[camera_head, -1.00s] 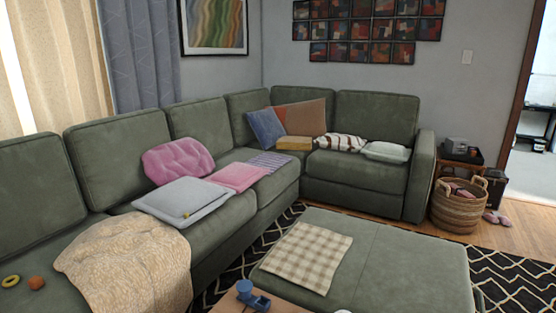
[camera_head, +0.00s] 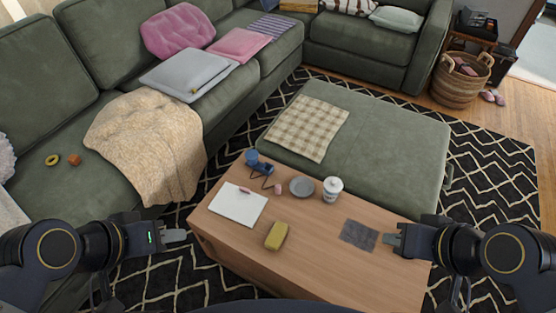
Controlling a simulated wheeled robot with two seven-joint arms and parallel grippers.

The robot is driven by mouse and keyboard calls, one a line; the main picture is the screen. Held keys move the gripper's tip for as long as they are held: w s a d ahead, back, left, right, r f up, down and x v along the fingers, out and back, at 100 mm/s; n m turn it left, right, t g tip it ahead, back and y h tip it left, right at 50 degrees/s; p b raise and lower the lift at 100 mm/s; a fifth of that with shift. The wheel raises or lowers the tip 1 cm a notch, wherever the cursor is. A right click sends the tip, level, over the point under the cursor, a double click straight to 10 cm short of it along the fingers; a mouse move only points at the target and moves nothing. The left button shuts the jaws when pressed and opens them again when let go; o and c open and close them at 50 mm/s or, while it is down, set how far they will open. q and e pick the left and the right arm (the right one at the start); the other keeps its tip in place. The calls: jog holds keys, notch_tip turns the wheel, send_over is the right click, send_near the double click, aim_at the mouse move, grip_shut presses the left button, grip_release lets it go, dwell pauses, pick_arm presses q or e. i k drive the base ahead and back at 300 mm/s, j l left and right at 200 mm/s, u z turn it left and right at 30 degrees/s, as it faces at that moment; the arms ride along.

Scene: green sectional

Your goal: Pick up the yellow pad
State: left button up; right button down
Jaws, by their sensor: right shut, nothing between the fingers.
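A yellow pad (camera_head: 277,235), small, thick and rounded at the corners, lies on the wooden coffee table (camera_head: 318,238) close to its near edge. My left gripper (camera_head: 186,236) is left of the table and well apart from the pad; its fingers are too small to tell open from shut. My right gripper (camera_head: 386,240) is shut and empty at the table's right part, beside a dark grey cloth square (camera_head: 359,235). Neither gripper touches the pad.
The table also holds a white notepad (camera_head: 238,205), a blue tape dispenser (camera_head: 258,164), a grey dish (camera_head: 302,187) and a white lidded jar (camera_head: 332,190). A green ottoman (camera_head: 385,155) stands behind it. Bare tabletop lies right of the pad.

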aim_at(273, 241)
jog(key=k+j, duration=1.1)
jog(key=k, duration=0.05)
